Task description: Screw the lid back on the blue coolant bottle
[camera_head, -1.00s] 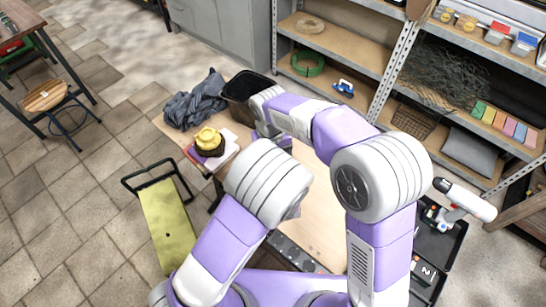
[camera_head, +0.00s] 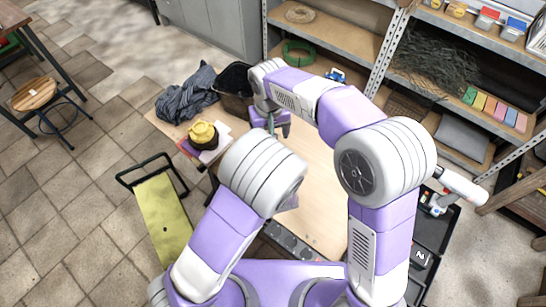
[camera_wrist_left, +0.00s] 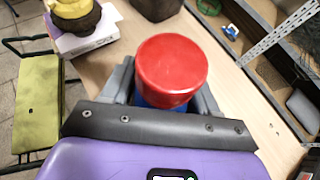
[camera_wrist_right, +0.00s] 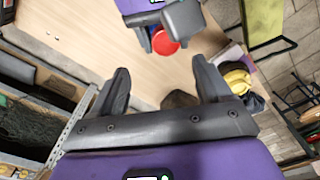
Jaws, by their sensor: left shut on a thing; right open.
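A red round lid (camera_wrist_left: 172,68) sits on top of the blue bottle (camera_wrist_left: 158,104) in the left wrist view. Only a little blue shows under it, and I cannot tell how tightly it sits. My left gripper (camera_wrist_left: 165,90) is shut on the bottle, one finger on each side below the lid. The red lid also shows in the right wrist view (camera_wrist_right: 165,42), close to my left gripper's fingers. My right gripper (camera_wrist_right: 160,88) is open and empty, apart from the lid. In the head view my right gripper (camera_head: 271,124) is over the table's far part; my arm hides the bottle there.
The wooden table (camera_head: 318,205) has bare room around the bottle. A yellow and dark stacked item (camera_head: 203,135), a grey cloth (camera_head: 187,96) and a dark bin (camera_head: 234,84) line its far left. Shelves (camera_head: 345,45) stand behind; a black case (camera_head: 430,235) is at right.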

